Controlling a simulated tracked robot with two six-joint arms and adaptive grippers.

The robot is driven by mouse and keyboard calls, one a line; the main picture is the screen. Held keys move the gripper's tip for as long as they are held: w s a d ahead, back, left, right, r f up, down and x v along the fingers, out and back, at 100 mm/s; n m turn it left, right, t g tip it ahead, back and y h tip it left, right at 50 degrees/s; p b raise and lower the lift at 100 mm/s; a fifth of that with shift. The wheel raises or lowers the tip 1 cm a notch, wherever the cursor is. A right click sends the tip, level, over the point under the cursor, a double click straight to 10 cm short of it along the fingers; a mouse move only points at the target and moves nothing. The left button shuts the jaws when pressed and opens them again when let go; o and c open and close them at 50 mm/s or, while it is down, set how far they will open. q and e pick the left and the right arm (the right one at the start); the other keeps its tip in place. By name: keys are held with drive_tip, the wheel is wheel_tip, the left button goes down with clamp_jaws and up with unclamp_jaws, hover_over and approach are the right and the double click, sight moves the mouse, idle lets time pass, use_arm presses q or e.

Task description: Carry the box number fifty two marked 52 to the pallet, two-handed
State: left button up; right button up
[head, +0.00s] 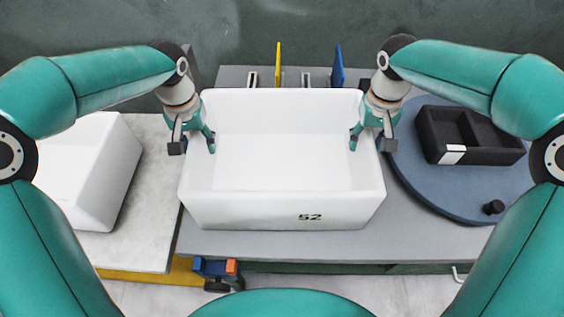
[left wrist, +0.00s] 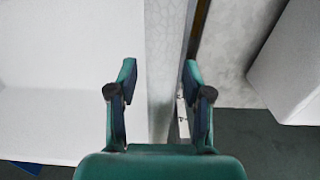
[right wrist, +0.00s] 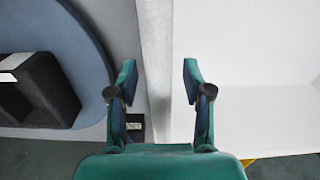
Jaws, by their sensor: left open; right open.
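The white open-topped box marked 52 (head: 260,211) stands upright on a grey table, its number on the front wall. It looks empty. My left gripper (head: 194,144) is open at the box's left wall. In the left wrist view the wall's rim (left wrist: 162,75) runs between its two fingers, one over the inside and one outside. My right gripper (head: 371,143) is open at the right wall, and the right wrist view shows that rim (right wrist: 156,70) between its fingers. Neither gripper is closed on the wall. I cannot tell for sure which surface is the pallet.
The grey table (head: 300,245) carries the box. At left, a pale slab (head: 150,225) with a yellow lower edge bears another white box (head: 95,170). At right, a blue round plate (head: 430,195) holds a black divided tray (head: 470,155). Yellow (head: 278,65) and blue (head: 337,66) upright pieces stand behind.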

use_arm(q)
drive_tip(key=shift+f, duration=0.8)
use_arm(e)
drive_tip(key=shift+f, duration=0.85)
use_arm(q)
clamp_jaws()
use_arm(e)
clamp_jaws()
